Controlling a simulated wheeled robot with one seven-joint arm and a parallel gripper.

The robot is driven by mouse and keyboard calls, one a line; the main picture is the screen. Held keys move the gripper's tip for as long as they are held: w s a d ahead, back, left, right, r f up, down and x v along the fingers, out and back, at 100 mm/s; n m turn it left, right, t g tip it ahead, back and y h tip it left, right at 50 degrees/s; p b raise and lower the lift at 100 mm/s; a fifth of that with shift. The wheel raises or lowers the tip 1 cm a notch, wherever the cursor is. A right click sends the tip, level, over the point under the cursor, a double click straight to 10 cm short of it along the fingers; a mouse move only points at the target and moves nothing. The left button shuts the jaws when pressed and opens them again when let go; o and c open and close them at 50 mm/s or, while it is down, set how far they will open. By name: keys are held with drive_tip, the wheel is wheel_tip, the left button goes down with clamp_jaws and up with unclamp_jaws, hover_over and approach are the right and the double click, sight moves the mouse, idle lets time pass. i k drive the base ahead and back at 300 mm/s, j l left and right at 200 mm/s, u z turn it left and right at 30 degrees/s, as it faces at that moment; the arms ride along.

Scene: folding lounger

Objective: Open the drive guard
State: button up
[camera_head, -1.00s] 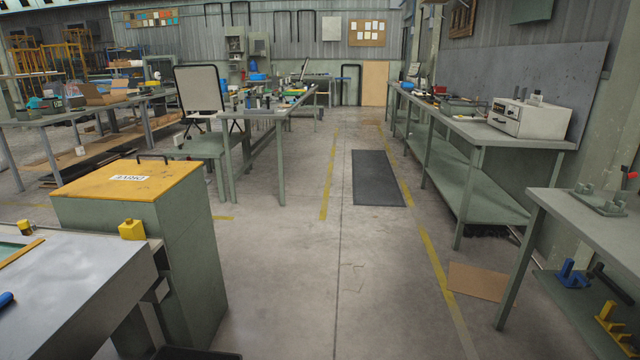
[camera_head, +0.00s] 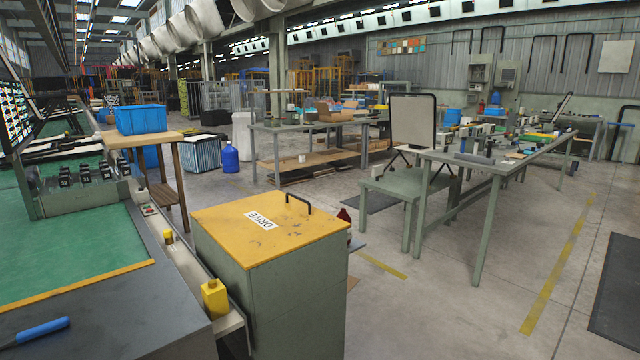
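The drive guard (camera_head: 300,228) is a yellow lid on top of a grey-green cabinet (camera_head: 300,306), just left of centre in the head view. It lies flat and closed. A white label reading DRIVE (camera_head: 264,221) is on its top. A dark bar handle (camera_head: 299,201) stands up near its far right edge. My gripper is not in view.
A machine table (camera_head: 90,250) with a green surface and a blue-handled tool (camera_head: 38,332) adjoins the cabinet on the left. A yellow block (camera_head: 214,298) sits beside the cabinet. A workbench (camera_head: 495,167) stands behind on the right. Floor (camera_head: 440,310) right of the cabinet is clear.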

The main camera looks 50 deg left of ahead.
sight(257, 230)
drive_tip(key=i+u, duration=0.2)
drive_tip(key=i, duration=0.55)
drive_tip(key=i+l+u, duration=0.2)
drive_tip(key=i, duration=0.55)
